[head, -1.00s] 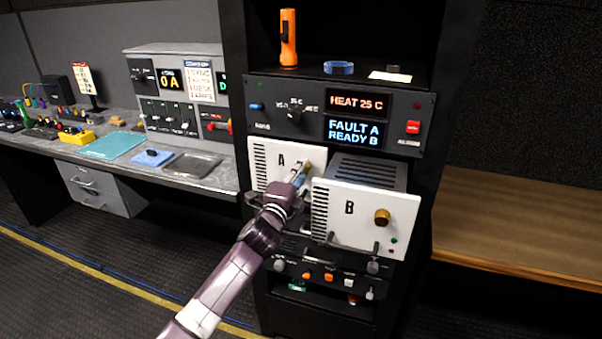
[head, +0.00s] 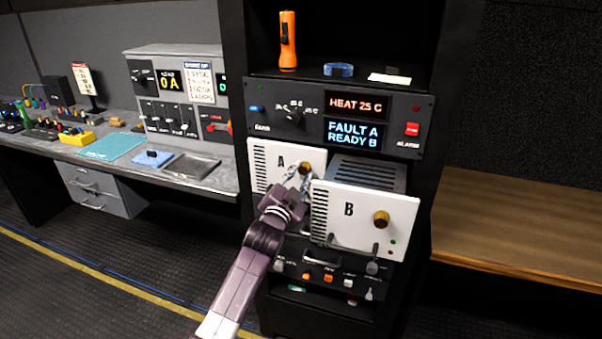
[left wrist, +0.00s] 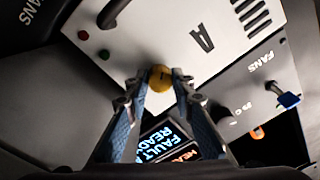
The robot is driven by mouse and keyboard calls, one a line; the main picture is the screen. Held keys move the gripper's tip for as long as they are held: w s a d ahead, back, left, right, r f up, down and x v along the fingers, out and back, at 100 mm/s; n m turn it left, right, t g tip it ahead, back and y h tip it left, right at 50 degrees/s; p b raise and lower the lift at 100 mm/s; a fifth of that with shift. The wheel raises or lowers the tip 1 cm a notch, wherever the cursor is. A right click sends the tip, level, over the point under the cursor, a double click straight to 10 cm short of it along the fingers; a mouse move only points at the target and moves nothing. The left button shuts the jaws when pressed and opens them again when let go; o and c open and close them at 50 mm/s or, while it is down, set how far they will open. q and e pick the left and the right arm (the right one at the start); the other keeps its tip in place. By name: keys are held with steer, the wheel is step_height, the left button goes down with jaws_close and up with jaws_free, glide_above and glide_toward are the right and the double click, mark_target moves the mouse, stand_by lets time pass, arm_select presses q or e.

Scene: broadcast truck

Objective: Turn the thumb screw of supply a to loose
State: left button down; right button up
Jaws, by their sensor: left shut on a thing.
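Supply A (head: 264,167) is the white-fronted unit on the left in the rack, and its panel also shows in the left wrist view (left wrist: 150,30). Its brass thumb screw (head: 305,167) sits at the right of the panel. In the left wrist view the thumb screw (left wrist: 161,78) lies between the fingertips. My left gripper (head: 300,176) is at the screw and shut on it; the fingers (left wrist: 160,85) touch it from both sides. Supply B (head: 350,210), with its own brass screw (head: 381,219), stands further out to the right. My right gripper is not in view.
Supply B's body juts out close beside my left arm. Above, a control panel (head: 262,117) has a display (head: 354,132) reading FAULT A, READY B. An orange flashlight (head: 288,42) stands on the shelf. A wooden bench (head: 520,225) is at the right.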

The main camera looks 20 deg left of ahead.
arm_select(q)
steer(key=n, duration=0.3)
steer(key=shift+n+p, duration=0.3)
steer(key=shift+f, duration=0.1)
stand_by(0.4)
steer(key=c, duration=1.7)
jaws_free()
steer(key=shift+o, duration=0.2)
steer(key=s, duration=1.2)
steer(key=shift+f, duration=0.1)
